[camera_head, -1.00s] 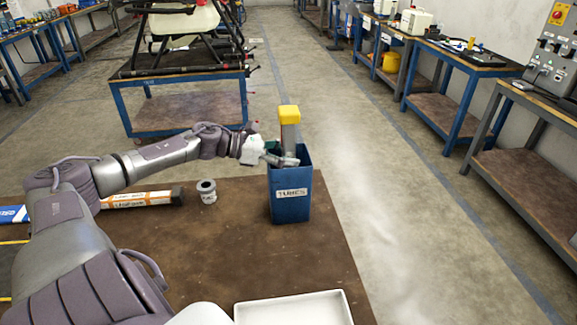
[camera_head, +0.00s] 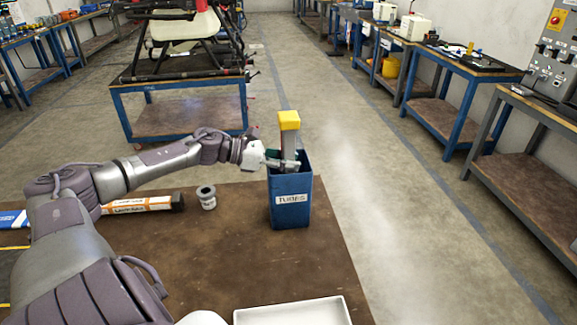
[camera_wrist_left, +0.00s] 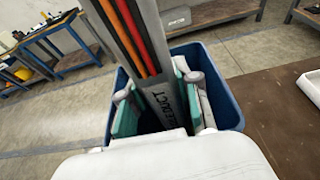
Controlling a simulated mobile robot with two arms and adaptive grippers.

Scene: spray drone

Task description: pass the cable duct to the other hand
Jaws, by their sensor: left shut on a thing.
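The cable duct (camera_head: 289,139) is a grey upright channel with a yellow end cap, standing in a blue bin labelled TUBES (camera_head: 291,203). My left gripper (camera_head: 283,162) is at the bin's mouth, shut on the duct. In the left wrist view its teal-padded fingers (camera_wrist_left: 160,98) lie on both sides of the duct. The duct's lower end is hidden in the bin (camera_wrist_left: 222,95). My right gripper is not in view.
The brown table (camera_head: 240,250) also bears a small grey spool (camera_head: 207,198), an orange-and-white tube box (camera_head: 145,204) and a white tray (camera_head: 292,311) at the front. A blue cart (camera_head: 185,95) with a drone frame stands behind. Bare table lies between spool and tray.

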